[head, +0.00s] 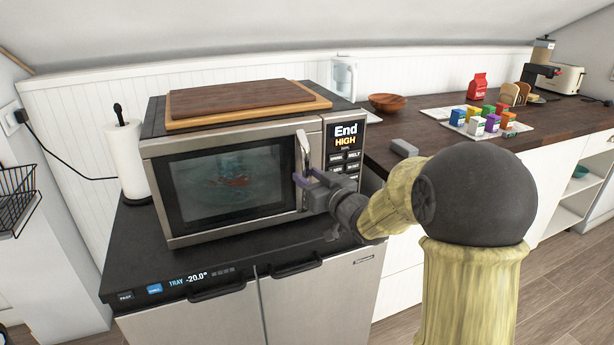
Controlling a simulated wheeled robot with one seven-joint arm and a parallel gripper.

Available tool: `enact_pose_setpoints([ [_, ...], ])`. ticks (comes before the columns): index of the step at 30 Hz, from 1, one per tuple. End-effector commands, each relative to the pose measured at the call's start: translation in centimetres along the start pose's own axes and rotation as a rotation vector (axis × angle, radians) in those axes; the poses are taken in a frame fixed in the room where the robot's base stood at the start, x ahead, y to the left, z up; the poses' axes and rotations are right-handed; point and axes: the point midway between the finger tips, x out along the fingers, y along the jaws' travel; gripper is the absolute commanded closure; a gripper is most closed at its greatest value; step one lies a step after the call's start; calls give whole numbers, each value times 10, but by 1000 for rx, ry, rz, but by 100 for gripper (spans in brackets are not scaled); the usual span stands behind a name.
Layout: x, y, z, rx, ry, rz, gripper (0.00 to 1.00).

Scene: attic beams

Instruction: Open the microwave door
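The microwave (170,147) stands on a dark-topped appliance, with its dark-windowed door (225,185) facing me. The door looks closed. Its metal handle (303,146) is upright along the door's right edge, beside the control panel (345,148), which reads "End HIGH". My gripper (305,178) is at the lower part of the handle, coming from the right.
Wooden boards (245,97) lie on top of the microwave. A paper towel roll (127,158) stands close at its left. To the right, a dark wooden counter (390,138) holds a bowl (387,102) and several small colored boxes. Floor space is open in front at the right.

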Motion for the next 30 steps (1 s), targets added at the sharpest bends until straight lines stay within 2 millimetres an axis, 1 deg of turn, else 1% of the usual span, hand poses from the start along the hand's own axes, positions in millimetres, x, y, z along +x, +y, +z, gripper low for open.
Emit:
enact_pose_setpoints([
  [1, 6, -1, 0, 0, 0, -2, 64],
  [4, 12, 0, 0, 0, 1, -1, 64],
  [12, 13, 0, 0, 0, 0, 0, 64],
  [14, 13, 0, 0, 0, 0, 0, 74],
  [15, 12, 0, 0, 0, 0, 0, 82],
  [18, 12, 0, 0, 0, 0, 0, 100],
  [30, 10, -4, 1, -1, 1, 10, 100],
])
